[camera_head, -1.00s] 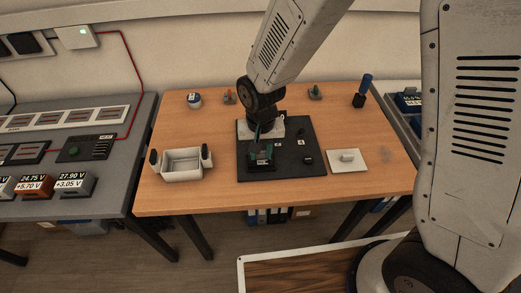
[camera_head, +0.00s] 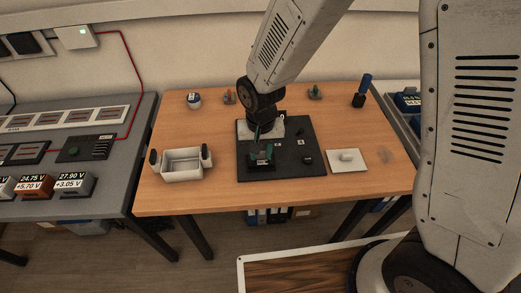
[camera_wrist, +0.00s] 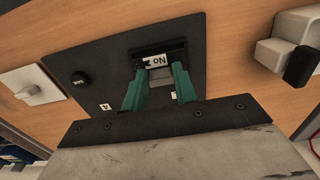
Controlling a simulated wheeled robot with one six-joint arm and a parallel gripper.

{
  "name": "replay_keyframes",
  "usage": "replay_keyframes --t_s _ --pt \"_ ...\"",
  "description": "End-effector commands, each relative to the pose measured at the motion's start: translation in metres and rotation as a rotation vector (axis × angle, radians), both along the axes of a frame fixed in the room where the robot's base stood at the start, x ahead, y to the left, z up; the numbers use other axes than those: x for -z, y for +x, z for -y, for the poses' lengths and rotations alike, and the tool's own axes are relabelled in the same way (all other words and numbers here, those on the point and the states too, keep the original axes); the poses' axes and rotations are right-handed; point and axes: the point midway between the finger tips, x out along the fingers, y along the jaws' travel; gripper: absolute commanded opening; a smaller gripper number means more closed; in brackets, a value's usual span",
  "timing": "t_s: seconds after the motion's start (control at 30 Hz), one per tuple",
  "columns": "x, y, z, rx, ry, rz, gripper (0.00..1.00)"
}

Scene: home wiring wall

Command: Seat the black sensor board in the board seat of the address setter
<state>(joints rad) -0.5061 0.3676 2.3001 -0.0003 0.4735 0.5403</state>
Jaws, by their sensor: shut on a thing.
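My gripper (camera_head: 261,155) has green fingers and points down over the front left part of the black address setter panel (camera_head: 290,171). The board seat is hidden beneath the board and fingers. The panel also shows in the wrist view (camera_wrist: 90,45).
A black knob (camera_head: 307,159) stands on the panel right of my gripper. A white plate with a raised block (camera_head: 347,160) lies to the right, a white open bin (camera_head: 182,165) to the left. Small items and a blue-handled tool (camera_head: 363,88) stand along the table's back.

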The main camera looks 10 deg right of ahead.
Motion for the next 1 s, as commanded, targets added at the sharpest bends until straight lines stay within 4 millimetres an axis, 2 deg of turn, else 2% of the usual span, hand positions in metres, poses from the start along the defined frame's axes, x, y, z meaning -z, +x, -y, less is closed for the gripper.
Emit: replay_keyframes --t_s 0.73,0.77,0.8,0.83,1.0 --pt "0.019 0.000 0.000 0.000 0.000 -0.001 0.06" --pt "0.018 0.000 0.000 0.000 0.000 0.000 0.36" --pt "0.018 0.000 0.000 0.000 0.000 0.000 0.48" --pt "0.018 0.000 0.000 0.000 0.000 0.000 0.54" --pt "0.018 0.000 0.000 0.000 0.000 0.000 0.54"
